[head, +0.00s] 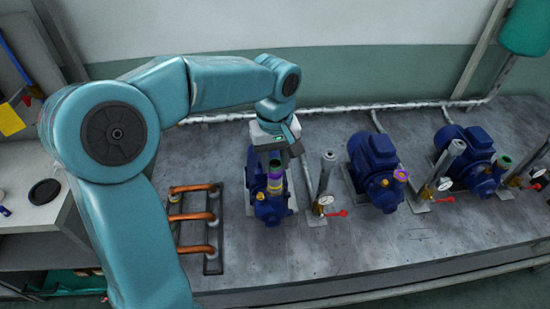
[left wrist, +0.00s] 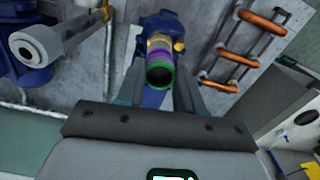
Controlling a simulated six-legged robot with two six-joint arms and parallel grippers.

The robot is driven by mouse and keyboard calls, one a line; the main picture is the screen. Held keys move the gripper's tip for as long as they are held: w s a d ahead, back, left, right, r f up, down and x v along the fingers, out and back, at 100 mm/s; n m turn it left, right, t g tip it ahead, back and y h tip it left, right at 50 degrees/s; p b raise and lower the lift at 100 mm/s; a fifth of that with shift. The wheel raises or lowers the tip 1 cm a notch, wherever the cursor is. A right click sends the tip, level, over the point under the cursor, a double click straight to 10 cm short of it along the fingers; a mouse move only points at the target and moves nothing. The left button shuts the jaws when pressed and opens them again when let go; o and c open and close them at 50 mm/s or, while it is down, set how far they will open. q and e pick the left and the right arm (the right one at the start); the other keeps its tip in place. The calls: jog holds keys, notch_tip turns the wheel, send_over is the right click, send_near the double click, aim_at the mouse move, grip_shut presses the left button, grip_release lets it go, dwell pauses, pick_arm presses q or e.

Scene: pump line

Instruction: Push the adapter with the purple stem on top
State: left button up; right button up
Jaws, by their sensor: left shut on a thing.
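My left gripper (head: 275,160) reaches down over the blue pump at the left (head: 270,207). It is shut on the adapter (head: 275,176), which has a purple band in its middle. In the left wrist view my left gripper (left wrist: 159,80) has a finger on each side of the adapter (left wrist: 156,60). Its green-rimmed, dark open end faces the camera, with the purple part beyond. A yellow collar (left wrist: 159,42) lies beyond the purple, in line with it and on the pump's outlet. I cannot tell whether purple and yellow are joined or just touching. My right gripper is not in view.
A middle pump (head: 371,160) has a purple-rimmed outlet (head: 401,174). A right pump (head: 467,152) has a green-rimmed outlet (head: 503,162). Upright grey pipes with gauges and red valve handles (head: 336,213) stand between the pumps. Copper pipes (head: 195,217) stand at left. The bench front is clear.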

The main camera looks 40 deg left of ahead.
pick_arm(q)
jog(key=shift+f, duration=0.35)
dwell(0.5)
jog(key=o, duration=1.1)
jog(key=shift+o, duration=0.2)
notch_tip(320, 180, up, 6)
jog(key=p, duration=0.4)
jog(key=shift+p, duration=0.4)
jog(key=shift+r, duration=0.1)
